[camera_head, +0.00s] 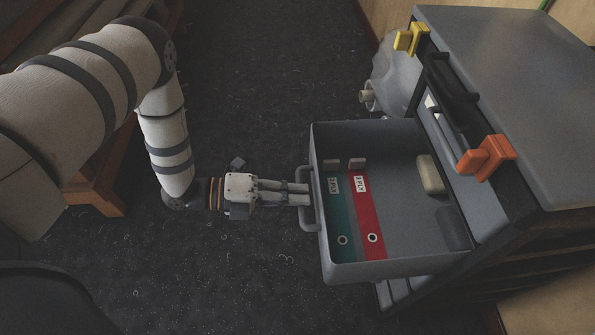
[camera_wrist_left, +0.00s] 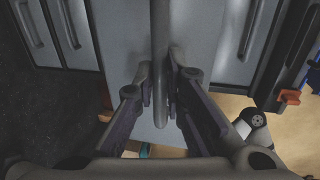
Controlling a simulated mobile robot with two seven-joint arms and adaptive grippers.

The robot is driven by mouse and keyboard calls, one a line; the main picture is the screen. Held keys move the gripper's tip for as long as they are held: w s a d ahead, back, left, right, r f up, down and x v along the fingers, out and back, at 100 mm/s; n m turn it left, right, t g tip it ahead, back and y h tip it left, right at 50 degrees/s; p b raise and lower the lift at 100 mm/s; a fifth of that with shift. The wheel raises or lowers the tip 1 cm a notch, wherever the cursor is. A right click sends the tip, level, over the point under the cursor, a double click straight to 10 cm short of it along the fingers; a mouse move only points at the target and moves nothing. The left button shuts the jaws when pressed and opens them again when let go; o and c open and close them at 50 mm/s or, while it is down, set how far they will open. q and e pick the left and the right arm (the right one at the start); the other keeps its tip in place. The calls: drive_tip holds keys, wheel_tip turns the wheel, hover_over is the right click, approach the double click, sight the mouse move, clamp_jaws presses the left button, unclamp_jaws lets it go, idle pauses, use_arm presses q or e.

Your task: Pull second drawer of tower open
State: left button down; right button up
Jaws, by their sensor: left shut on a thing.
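The grey drawer tower (camera_head: 510,85) stands at the right in the head view. One of its drawers (camera_head: 400,270) is pulled well out to the left, with its inside showing. My left gripper (camera_head: 305,193) is at the front of this drawer, shut on its handle (camera_head: 309,222). In the left wrist view the handle (camera_wrist_left: 160,40) is a bar running between the two fingers of my left gripper (camera_wrist_left: 160,98), against a grey drawer front (camera_wrist_left: 125,65). The fingers hide part of the handle. My right gripper is in neither view.
A teal strip (camera_head: 342,215) and a red strip (camera_head: 366,210) with labels lie in the drawer, beside a beige block (camera_head: 431,174). An orange clip (camera_head: 487,155) and a yellow clip (camera_head: 411,38) sit on the tower's edge. A translucent jug (camera_head: 392,75) stands behind. Dark floor (camera_head: 240,80) is clear.

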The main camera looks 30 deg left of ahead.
use_arm(q)
drive_tip(key=c, duration=1.7)
unclamp_jaws()
drive_tip(key=shift+o, duration=0.2)
drive_tip(key=v, duration=1.2)
